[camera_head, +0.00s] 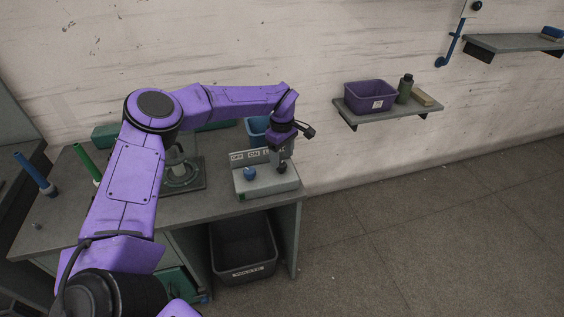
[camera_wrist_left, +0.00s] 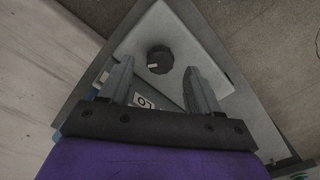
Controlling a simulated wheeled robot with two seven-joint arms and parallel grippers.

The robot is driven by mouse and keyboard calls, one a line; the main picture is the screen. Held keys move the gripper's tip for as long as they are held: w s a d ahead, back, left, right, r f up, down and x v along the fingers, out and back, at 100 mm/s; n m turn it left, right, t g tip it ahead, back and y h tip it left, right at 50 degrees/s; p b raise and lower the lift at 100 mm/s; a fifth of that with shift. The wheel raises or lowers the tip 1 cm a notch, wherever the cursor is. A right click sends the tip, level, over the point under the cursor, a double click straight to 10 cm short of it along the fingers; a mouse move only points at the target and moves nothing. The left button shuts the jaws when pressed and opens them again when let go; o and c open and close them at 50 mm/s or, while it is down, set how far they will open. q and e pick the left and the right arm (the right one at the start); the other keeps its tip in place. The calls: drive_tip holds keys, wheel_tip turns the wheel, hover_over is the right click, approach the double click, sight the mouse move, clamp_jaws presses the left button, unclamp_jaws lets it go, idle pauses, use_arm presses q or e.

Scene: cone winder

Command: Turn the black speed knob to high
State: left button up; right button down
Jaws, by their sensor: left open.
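The black speed knob (camera_wrist_left: 160,59) sits on the light control box and has a pale pointer mark. In the head view the knob (camera_head: 282,168) shows at the right end of the control box (camera_head: 262,187), just under my left gripper. My left gripper (camera_wrist_left: 158,85) is open above the box, its two grey fingers apart. In the wrist view the knob lies beyond the fingertips, between their lines, with no visible contact. A label reading "LO" (camera_wrist_left: 145,101) shows between the fingers. A blue knob (camera_head: 250,173) is on the left of the box. My right gripper is not in view.
The box stands near the right edge of the grey bench (camera_head: 225,208). A blue bin (camera_head: 256,130) is behind it, and a winder base (camera_head: 183,178) is to its left. A dark waste bin (camera_head: 243,250) is below. A wall shelf (camera_head: 385,112) holds a purple bin (camera_head: 368,97).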

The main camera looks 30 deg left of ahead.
sight(282, 164)
use_arm(q)
wheel_tip(282, 164, up, 8)
drive_tip(key=b, duration=0.1)
drive_tip(key=shift+f, duration=0.2)
